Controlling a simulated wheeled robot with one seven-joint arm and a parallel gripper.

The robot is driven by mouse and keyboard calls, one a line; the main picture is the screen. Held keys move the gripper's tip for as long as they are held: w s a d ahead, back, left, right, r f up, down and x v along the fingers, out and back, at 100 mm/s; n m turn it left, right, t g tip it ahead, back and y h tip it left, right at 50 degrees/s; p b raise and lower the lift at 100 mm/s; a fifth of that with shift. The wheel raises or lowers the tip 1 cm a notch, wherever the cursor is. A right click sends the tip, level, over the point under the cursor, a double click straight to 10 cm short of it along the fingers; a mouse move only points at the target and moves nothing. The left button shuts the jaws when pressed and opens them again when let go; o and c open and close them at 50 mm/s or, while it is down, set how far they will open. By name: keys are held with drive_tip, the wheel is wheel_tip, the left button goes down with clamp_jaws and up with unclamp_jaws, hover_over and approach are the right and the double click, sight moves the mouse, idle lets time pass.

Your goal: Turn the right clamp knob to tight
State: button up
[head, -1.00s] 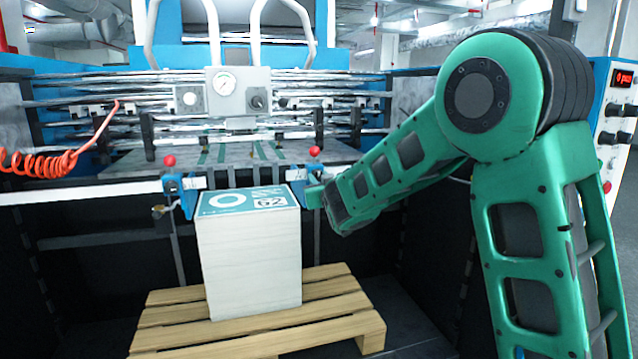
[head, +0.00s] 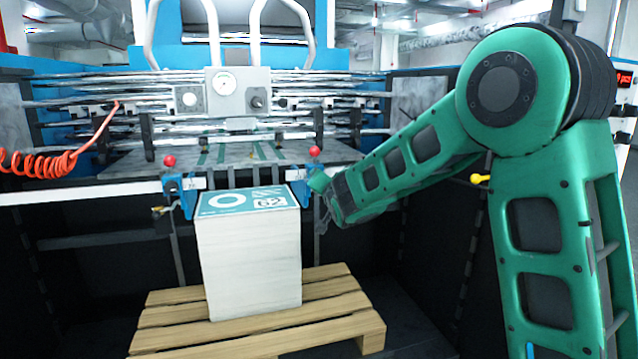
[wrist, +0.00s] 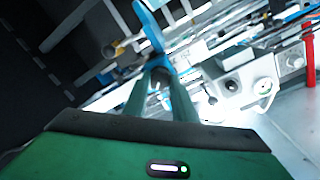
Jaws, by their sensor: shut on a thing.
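The right clamp (head: 299,187) is a blue bracket on the front edge of the machine's bed, with a red ball (head: 314,152) above it. My gripper (head: 319,184) is at this clamp's right side, and the gripper and wrist hide the clamp's knob in the head view. In the wrist view my gripper's two green fingers (wrist: 161,80) close on a small dark piece, the right clamp knob (wrist: 160,74), against the blue clamp (wrist: 150,27). The knob's mark or setting cannot be read.
A stack of white sheets (head: 250,255) with a teal top stands on a wooden pallet (head: 345,325), just left of and below my gripper. The left clamp (head: 181,190) has its own red ball. A gauge box (head: 238,92) and rollers lie behind. An orange coiled hose (head: 40,162) hangs left.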

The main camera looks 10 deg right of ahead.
drive_tip(key=shift+d+f+m+y, duration=0.1)
drive_tip(key=shift+m+y, duration=0.05)
drive_tip(key=shift+m, duration=1.8)
drive_tip(key=shift+d+f+m+y, duration=0.1)
drive_tip(key=shift+m+y, duration=0.05)
drive_tip(key=shift+m, duration=1.8)
drive_tip(key=shift+a, duration=0.1)
drive_tip(key=o, duration=1)
drive_tip(key=shift+o, duration=0.2)
drive_tip(key=shift+r, duration=0.1)
